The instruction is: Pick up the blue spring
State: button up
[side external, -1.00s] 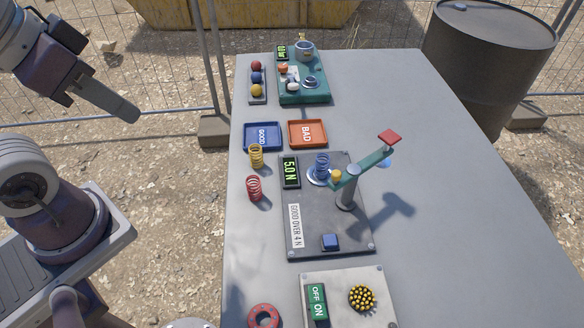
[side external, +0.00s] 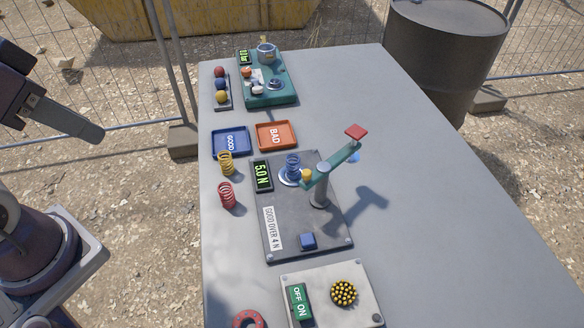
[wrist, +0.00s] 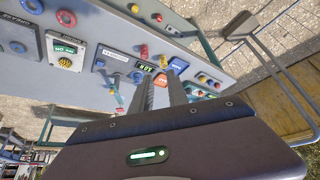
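The blue spring (side external: 292,167) stands upright on a round silver pan of the dark grey test plate (side external: 300,230). The end of the lever arm (side external: 335,165) is beside it, with a yellow knob near the spring. A display (side external: 262,175) next to it reads 5.0 N. In the wrist view the blue spring (wrist: 137,77) is small and far off, left of the fingers. My gripper (side external: 92,131) is up at the left, off the table and well away from the spring. In the wrist view its two fingers (wrist: 162,85) are apart with nothing between them.
The blue GOOD tray (side external: 231,142) and orange BAD tray (side external: 277,135) lie behind. A switch box (side external: 330,296) is in front. The table's right side (side external: 440,230) is clear.

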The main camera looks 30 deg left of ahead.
jog(key=o, duration=0.6)
jog(key=m+g, duration=0.6)
jog(key=m, duration=1.6)
send_over(293, 163)
jog(key=f, duration=1.9)
jog(key=shift+w, duration=0.2)
jog(key=f, duration=0.7)
jog(key=shift+s+f, duration=0.1)
jog(key=shift+s, duration=0.1)
